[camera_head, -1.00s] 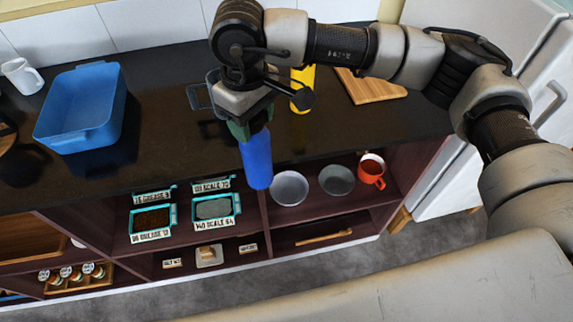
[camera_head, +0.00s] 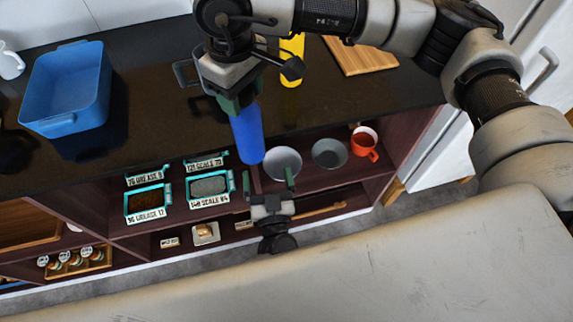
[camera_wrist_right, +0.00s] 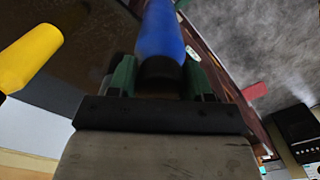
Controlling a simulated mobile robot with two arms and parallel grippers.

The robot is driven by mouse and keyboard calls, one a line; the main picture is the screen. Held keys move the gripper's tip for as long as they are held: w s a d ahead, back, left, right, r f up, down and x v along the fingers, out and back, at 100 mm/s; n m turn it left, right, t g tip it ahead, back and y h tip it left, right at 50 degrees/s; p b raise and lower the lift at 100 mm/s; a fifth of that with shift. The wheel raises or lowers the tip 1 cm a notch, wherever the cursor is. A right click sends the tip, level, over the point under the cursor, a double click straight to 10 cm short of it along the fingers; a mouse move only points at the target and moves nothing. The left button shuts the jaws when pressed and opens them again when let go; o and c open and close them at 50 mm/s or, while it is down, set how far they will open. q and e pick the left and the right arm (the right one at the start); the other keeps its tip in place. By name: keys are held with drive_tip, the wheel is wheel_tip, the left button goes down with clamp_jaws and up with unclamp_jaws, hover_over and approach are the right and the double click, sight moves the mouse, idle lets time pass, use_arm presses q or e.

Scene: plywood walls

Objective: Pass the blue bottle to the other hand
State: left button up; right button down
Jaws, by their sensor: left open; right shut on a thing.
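The blue bottle (camera_head: 248,137) hangs below my right gripper (camera_head: 236,104) in the head view, in front of the counter's front edge. My right gripper is shut on its upper end. In the right wrist view the blue bottle (camera_wrist_right: 162,35) shows between the green fingers of the right gripper (camera_wrist_right: 160,75). My left gripper (camera_head: 270,184) is below the bottle in the head view, its green fingers apart and pointing up toward it. It is empty and does not touch the bottle.
A blue tub (camera_head: 68,90) stands on the dark counter (camera_head: 150,100) at the left. Bowls (camera_head: 283,163), a red mug (camera_head: 364,143) and labelled trays (camera_head: 209,187) fill the shelves below.

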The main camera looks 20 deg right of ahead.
use_arm(q)
wheel_tip(320, 180, up, 10)
drive_tip(key=s+d+f+n+y, duration=0.1)
drive_tip(key=d+n+y, duration=0.1)
drive_tip(key=n+y, duration=0.3)
drive_tip(key=n+g+y, duration=0.2)
drive_tip(key=g+y, duration=0.1)
drive_tip(key=g, duration=0.1)
approach(257, 133)
drive_tip(key=x, duration=1.2)
drive_tip(key=shift+w, duration=0.25)
drive_tip(key=shift+c, duration=0.2)
drive_tip(key=c, duration=1)
drive_tip(key=shift+c, duration=1.4)
use_arm(e)
drive_tip(key=c, duration=0.7)
unclamp_jaws()
drive_tip(key=shift+o, duration=1.4)
